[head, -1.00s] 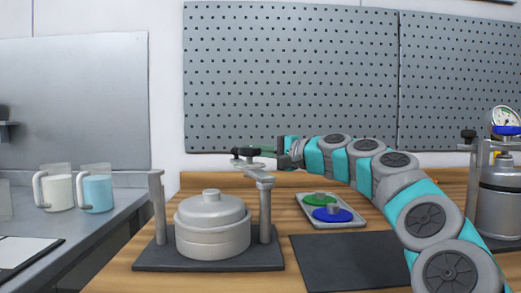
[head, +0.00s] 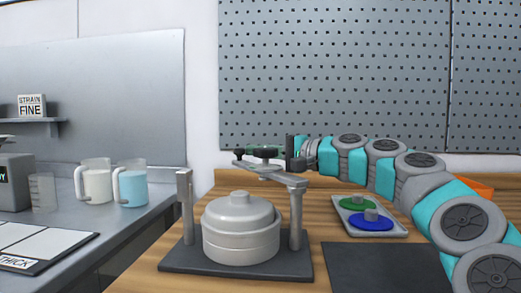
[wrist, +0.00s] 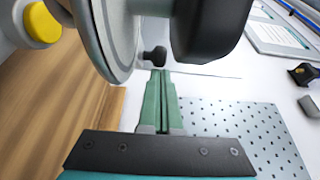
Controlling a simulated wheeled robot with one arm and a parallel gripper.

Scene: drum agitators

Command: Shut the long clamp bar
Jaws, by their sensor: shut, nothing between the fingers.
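The long clamp bar (head: 281,178) is a grey bar joined to the top of the right post (head: 296,220). It reaches back and left above the lidded grey pot (head: 240,235), its free end apart from the left post (head: 185,206). A large black knob (head: 265,152) and a small black knob (head: 238,155) sit on it. My gripper (head: 282,153) is shut and empty, just right of the large knob; contact is unclear. In the wrist view its green fingers (wrist: 161,78) point at the small black knob, with the large knob (wrist: 208,28) close above.
A tray (head: 350,229) with green and blue discs lies right of the stand's dark base (head: 235,268). A dark mat (head: 380,268) is at the front right. Jugs (head: 132,184) stand on the left counter. A pegboard (head: 335,75) is behind.

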